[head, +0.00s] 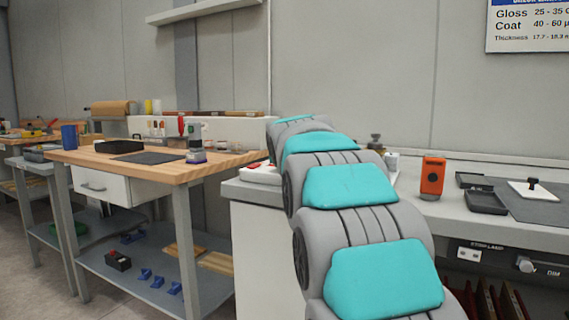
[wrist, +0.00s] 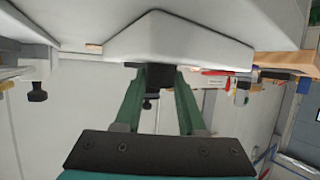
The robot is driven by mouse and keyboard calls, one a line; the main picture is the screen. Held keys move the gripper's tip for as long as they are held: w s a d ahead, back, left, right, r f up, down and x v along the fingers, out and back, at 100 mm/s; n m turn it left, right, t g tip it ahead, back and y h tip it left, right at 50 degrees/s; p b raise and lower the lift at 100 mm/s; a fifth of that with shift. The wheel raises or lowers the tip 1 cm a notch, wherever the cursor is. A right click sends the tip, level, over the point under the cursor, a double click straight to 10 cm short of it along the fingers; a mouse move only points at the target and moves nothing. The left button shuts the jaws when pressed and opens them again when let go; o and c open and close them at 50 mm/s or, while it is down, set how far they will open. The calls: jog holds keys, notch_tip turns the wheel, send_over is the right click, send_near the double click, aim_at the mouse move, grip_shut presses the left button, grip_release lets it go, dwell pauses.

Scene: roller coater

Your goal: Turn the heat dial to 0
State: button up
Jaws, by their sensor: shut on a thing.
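In the wrist view my gripper (wrist: 156,78) has its two green fingers closed on a dark knob (wrist: 155,75), which looks like the heat dial. The knob sits against a white, slant-sided housing (wrist: 190,38). The dial's marks and pointer cannot be read, so its setting cannot be told. In the head view my grey and turquoise arm reaches away over the bench and hides my gripper and the dial. A white housing edge with a bit of red (head: 262,174) shows left of the arm.
An orange device (head: 432,177), dark trays (head: 487,202) and a dim knob (head: 525,265) under the bench edge are right of the arm. A wooden workbench (head: 130,165) stands left. A dark knobbed fitting (wrist: 37,92) is left of my fingers in the wrist view.

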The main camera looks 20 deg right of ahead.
grip_shut()
jog(key=shift+a+r+n+t+y+p, duration=0.1)
jog(key=shift+n+t+y+p, duration=0.2)
jog(key=shift+y+p, duration=0.1)
jog(key=shift+n+y+p, duration=0.5)
jog(key=shift+n+t+y+p, duration=0.3)
jog(key=shift+n+y+p, duration=0.75)
jog(key=shift+n+y, duration=1.25)
jog(key=shift+y, duration=0.3)
jog(key=o, duration=1)
grip_release()
